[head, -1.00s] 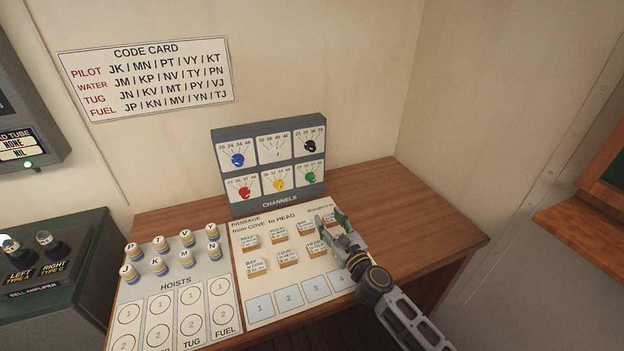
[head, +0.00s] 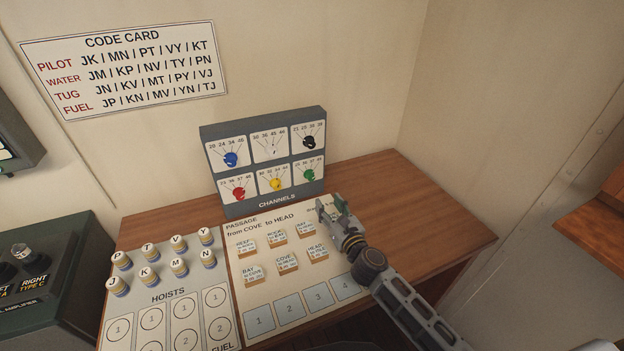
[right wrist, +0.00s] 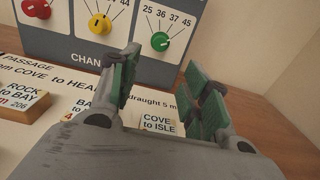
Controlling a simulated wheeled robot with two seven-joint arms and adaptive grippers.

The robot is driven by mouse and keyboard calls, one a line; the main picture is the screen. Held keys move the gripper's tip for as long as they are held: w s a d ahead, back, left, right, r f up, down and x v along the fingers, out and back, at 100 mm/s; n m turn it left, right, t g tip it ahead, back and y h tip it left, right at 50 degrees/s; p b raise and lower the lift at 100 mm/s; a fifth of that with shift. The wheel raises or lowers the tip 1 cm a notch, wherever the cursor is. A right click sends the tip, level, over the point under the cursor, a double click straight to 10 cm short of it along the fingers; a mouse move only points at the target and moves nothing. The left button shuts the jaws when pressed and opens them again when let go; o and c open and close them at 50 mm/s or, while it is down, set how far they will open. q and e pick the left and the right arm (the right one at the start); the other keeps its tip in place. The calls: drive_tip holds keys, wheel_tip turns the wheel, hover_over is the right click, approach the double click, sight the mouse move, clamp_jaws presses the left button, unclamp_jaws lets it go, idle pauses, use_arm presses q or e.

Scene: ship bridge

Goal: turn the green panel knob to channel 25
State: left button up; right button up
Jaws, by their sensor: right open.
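The green knob (head: 308,174) is at the lower right of the grey CHANNELS panel (head: 262,204). It also shows in the right wrist view (right wrist: 160,41), under the numbers 25, 36, 37 and 45. Its pale pointer mark looks turned to the upper right, but I cannot tell the exact number. My right gripper (head: 337,206) is open and empty, in front of the panel and a little below and right of the green knob. In the right wrist view its green-padded fingers (right wrist: 165,88) stand apart, with the knob beyond and between them. My left gripper is not in view.
Other knobs, including yellow (head: 276,184), red (head: 238,194) and black (head: 309,142), sit close by on the panel. Labelled blocks stand on the passage board (head: 245,300) below my right gripper. Lettered pegs stand on the hoists board (head: 160,283). The wooden desk (head: 420,215) is clear at right.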

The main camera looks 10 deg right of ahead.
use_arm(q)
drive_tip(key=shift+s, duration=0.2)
use_arm(e)
drive_tip(key=shift+s, duration=0.1)
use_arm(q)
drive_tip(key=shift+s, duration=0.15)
use_arm(e)
drive_tip(key=shift+w, duration=0.2)
approach(312, 179)
drive_tip(key=shift+w, duration=0.5)
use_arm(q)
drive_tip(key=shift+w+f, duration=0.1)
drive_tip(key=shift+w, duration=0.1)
use_arm(e)
drive_tip(key=shift+w+a, duration=0.3)
drive_tip(key=shift+w, duration=1.05)
drive_tip(key=shift+w+a, duration=0.35)
drive_tip(key=shift+w, duration=1.05)
drive_tip(key=shift+w+a, duration=0.3)
drive_tip(key=shift+w, duration=1.05)
drive_tip(key=shift+c, duration=0.5)
drive_tip(key=c, duration=0.9)
drive_tip(key=shift+c, duration=0.2)
